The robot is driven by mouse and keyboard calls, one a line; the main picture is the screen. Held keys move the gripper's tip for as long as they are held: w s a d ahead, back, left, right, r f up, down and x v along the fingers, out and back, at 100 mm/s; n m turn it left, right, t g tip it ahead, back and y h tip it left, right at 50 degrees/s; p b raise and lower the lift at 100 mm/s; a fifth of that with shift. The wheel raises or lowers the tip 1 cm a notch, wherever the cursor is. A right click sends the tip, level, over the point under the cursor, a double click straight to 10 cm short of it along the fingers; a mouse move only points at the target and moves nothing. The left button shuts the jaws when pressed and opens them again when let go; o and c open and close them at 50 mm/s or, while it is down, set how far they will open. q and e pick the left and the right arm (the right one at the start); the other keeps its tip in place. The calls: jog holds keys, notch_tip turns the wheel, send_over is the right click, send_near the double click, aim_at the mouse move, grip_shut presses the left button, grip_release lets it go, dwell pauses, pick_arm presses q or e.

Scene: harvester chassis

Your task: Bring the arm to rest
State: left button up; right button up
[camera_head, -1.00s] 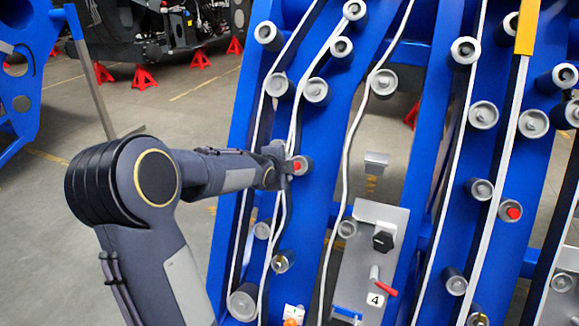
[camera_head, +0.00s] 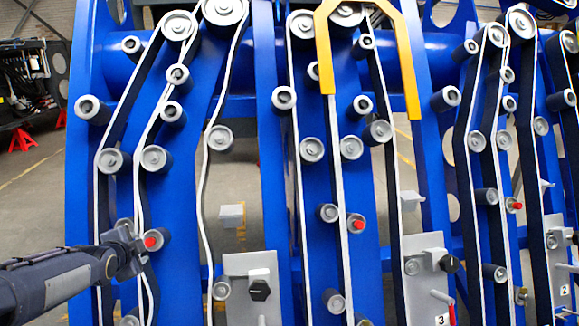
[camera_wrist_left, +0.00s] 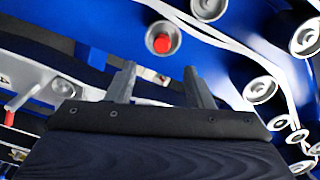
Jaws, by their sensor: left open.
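My left arm comes in from the lower left of the head view. Its gripper (camera_head: 138,250) is beside a red-tipped roller (camera_head: 153,240) on the left blue panel (camera_head: 80,180). In the left wrist view the two fingers (camera_wrist_left: 160,88) stand apart with nothing between them. The red-tipped roller also shows there (camera_wrist_left: 163,40), beyond the fingertips. Whether the gripper touches the panel or belt, I cannot tell. My right gripper is in no view.
Blue panels carry many grey rollers and pale belts (camera_head: 207,190) close to the gripper. A yellow bracket (camera_head: 408,70) hangs at top centre. Grey plates with black knobs (camera_head: 260,290) stand lower down. Open floor (camera_head: 35,215) lies to the left.

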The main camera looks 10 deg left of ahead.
pick_arm(q)
jog(key=s+d+r+n+g+h+p, duration=0.1)
jog(key=s+d+r+n+h+p, duration=0.2)
jog(key=s+d, duration=0.4)
jog(key=s+d+r+n+g+p, duration=0.1)
jog(key=s+d+r+n+p, duration=0.35)
jog(key=s+d, duration=0.35)
jog(key=s+d+n+g+h+p, duration=0.3)
jog(key=s+d+n+h, duration=0.1)
jog(key=s+d, duration=0.7)
jog(key=s+n, duration=0.1)
jog(key=s, duration=0.2)
jog(key=shift+s+d+g, duration=0.2)
jog(key=shift+g, duration=0.1)
